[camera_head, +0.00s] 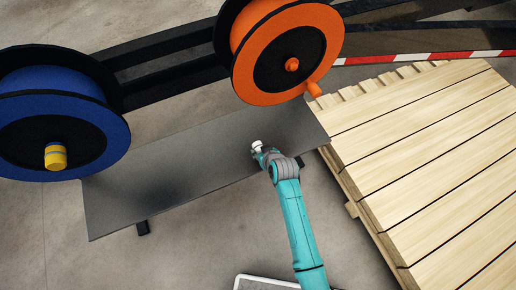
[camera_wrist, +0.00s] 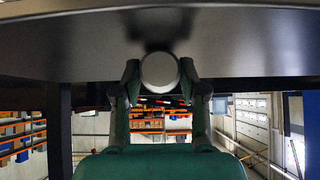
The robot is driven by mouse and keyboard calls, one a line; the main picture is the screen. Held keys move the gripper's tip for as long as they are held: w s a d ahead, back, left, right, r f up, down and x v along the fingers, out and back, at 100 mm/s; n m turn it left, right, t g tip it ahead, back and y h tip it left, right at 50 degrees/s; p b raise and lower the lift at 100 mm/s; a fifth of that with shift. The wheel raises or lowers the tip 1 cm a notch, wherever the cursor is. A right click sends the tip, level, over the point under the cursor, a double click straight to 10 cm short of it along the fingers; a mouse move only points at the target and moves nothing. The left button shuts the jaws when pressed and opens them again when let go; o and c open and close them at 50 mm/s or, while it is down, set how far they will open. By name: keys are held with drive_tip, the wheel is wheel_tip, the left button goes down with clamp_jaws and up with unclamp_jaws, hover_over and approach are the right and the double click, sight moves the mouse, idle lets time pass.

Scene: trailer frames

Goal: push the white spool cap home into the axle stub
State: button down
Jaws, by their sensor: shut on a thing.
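The white spool cap (camera_head: 257,145) is held at the tip of my gripper (camera_head: 260,151), over the dark grey panel in the head view. In the wrist view the cap (camera_wrist: 159,71) shows its round white face between both fingers of my gripper (camera_wrist: 159,76), which are shut on it. An orange spool (camera_head: 247,62) at the top has a short orange stub (camera_head: 291,65) at its dark hub, well apart from the cap. A blue spool (camera_head: 72,174) at the left has a yellow stub (camera_head: 55,156). I cannot tell which stub takes the white cap.
The dark panel (camera_head: 135,195) spans the middle, between the spools and my arm. A slatted wooden pallet (camera_head: 420,150) fills the right. Black rails (camera_head: 165,70) run behind. Bare floor shows at lower left.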

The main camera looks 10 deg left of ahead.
drive_tip(key=shift+r, duration=1.4)
drive_tip(key=shift+s, duration=0.1)
